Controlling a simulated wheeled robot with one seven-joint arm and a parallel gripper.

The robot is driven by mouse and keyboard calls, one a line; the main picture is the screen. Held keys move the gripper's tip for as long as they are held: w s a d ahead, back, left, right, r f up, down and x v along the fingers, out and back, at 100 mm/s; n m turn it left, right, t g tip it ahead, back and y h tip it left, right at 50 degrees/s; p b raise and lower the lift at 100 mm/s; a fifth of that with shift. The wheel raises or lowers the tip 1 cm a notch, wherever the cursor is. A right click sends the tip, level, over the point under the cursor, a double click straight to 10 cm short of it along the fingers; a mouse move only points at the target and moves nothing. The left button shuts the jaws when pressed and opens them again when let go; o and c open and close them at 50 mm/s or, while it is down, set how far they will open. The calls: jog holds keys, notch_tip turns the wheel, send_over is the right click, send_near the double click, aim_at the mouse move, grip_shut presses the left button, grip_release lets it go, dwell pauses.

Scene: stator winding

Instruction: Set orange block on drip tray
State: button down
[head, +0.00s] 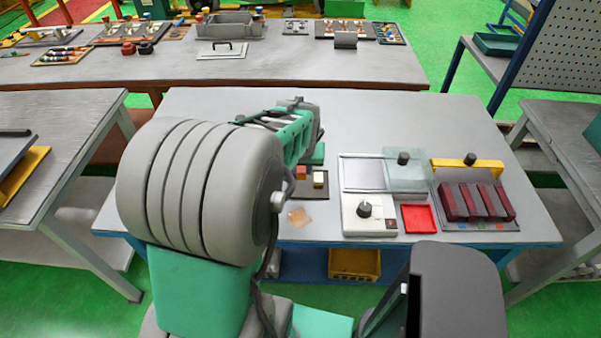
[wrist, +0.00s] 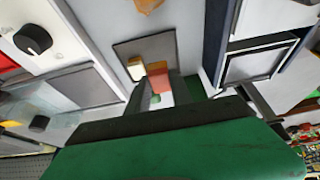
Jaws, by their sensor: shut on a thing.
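The orange block (wrist: 157,70) is between my gripper's fingers (wrist: 152,90) in the wrist view, and my gripper is shut on it. Its red-orange side also shows in the head view (head: 300,172). It is over or at the edge of a dark grey flat tray (wrist: 155,45), which also shows in the head view (head: 312,193). I cannot tell whether it touches that tray. A cream block (wrist: 135,68) is beside it, also seen in the head view (head: 319,179). The pictures do not label the drip tray. My forearm partly hides the area in the head view.
An amber patch (head: 299,217) lies in front of the dark tray. To the right are a white box with a black knob (head: 364,210), a shallow red tray (head: 418,219), a clear plate (head: 405,175) and a rack of dark red bars (head: 475,202). The table's back right is clear.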

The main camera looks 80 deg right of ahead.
jog(key=d+f, duration=0.1)
jog(key=f, duration=0.1)
jog(key=w+d+f, duration=0.1)
jog(key=d+f, duration=0.1)
jog(key=shift+p, duration=0.3)
notch_tip(320, 180, down, 3)
jog(key=shift+r, duration=0.2)
jog(key=shift+f, duration=0.4)
jog(key=c, duration=1.1)
grip_release()
jog(key=shift+c, duration=0.2)
